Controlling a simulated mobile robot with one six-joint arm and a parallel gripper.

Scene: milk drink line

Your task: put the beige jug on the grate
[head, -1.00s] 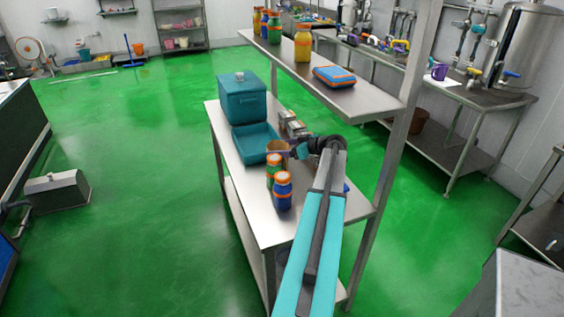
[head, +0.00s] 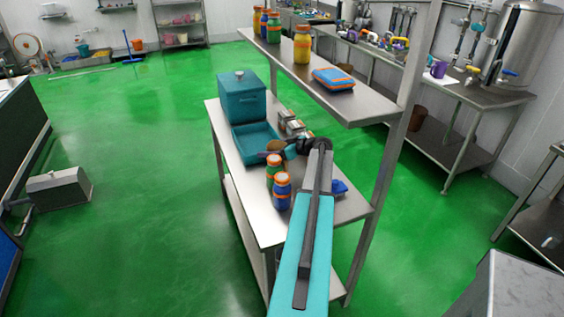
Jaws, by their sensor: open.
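A small tan-beige vessel, which looks like the beige jug (head: 275,146), stands on the steel table behind two orange-lidded jars. My gripper (head: 288,151) is open and right at the vessel's right side, partly covering it. The fingers are small and dark here, and I cannot tell whether they touch it or reach around it. My own arm runs up from the bottom of the head view and hides part of the table. I cannot pick out the grate with certainty.
Two jars, one green-orange (head: 274,165) and one blue-orange (head: 282,188), stand close in front of the vessel. A teal tray (head: 252,138) and teal lidded box (head: 242,97) are behind. An upper shelf (head: 350,107) overhangs on the right. The table's front left is clear.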

